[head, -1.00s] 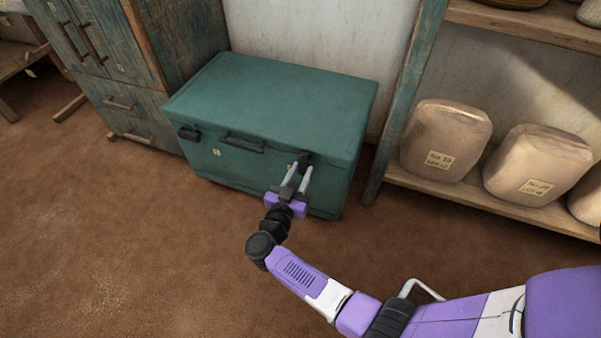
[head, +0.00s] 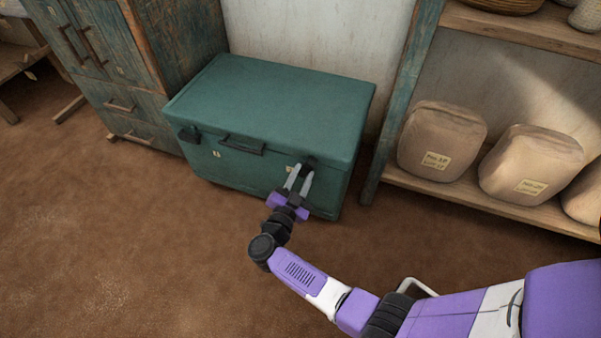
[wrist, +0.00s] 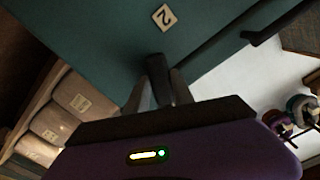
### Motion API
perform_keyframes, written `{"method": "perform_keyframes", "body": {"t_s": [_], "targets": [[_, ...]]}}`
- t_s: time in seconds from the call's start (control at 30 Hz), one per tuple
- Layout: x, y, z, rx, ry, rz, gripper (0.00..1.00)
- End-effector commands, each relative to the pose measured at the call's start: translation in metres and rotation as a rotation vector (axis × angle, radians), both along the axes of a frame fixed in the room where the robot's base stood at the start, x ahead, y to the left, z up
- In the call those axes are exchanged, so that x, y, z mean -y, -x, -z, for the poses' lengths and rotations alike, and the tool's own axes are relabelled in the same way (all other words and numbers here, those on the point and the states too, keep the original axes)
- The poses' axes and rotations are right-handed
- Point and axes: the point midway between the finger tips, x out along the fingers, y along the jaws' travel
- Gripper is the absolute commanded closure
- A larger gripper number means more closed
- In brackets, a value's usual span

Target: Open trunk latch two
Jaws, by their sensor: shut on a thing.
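A closed green trunk (head: 270,105) stands on the floor against the wall. Its front has a dark handle (head: 241,145), a dark latch on the left (head: 189,134) and a dark latch on the right (head: 308,162). A tag with "2" (wrist: 164,17) is beside the right latch in the wrist view. My gripper (head: 300,180) is at the right latch with its pale fingers pointing up at it. In the wrist view the fingers (wrist: 158,93) are on both sides of the dark latch (wrist: 156,70) and hold it. The fingertips partly hide the latch.
A worn wooden cabinet (head: 185,45) stands close to the trunk's left side. A shelf post (head: 405,95) and a shelf with tan wrapped bundles (head: 441,143) are to the right. The brown floor (head: 120,235) before the trunk is clear.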

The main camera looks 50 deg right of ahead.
Motion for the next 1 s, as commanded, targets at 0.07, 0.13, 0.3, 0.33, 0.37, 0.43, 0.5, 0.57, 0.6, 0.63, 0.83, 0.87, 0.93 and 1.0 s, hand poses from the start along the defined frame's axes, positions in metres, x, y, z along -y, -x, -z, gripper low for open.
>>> {"method": "perform_keyframes", "body": {"t_s": [0.07,0.13,0.3,0.33,0.37,0.43,0.5,0.57,0.6,0.63,0.83,0.87,0.93,1.0], "targets": [[0.0,0.002,0.001,0.067,-0.024,0.0,1.0],[0.0,0.003,0.002,0.129,-0.047,0.0,1.0],[0.001,0.005,0.004,0.281,-0.102,-0.001,1.0],[0.001,0.005,0.005,0.308,-0.111,-0.001,1.0],[0.001,0.005,0.005,0.334,-0.121,-0.001,1.0],[0.001,0.006,0.007,0.397,-0.144,-0.001,1.0],[0.002,0.007,0.008,0.46,-0.167,0.0,1.0],[0.002,0.008,0.009,0.513,-0.186,0.0,1.0],[0.002,0.008,0.009,0.549,-0.199,0.0,1.0],[0.002,0.008,0.01,0.575,-0.208,-0.001,1.0],[0.002,0.009,0.013,0.746,-0.27,-0.001,1.0],[0.002,0.009,0.014,0.768,-0.279,-0.001,1.0],[0.002,0.009,0.014,0.819,-0.298,-0.001,1.0],[0.002,0.009,0.015,0.866,-0.315,-0.001,1.0]]}}
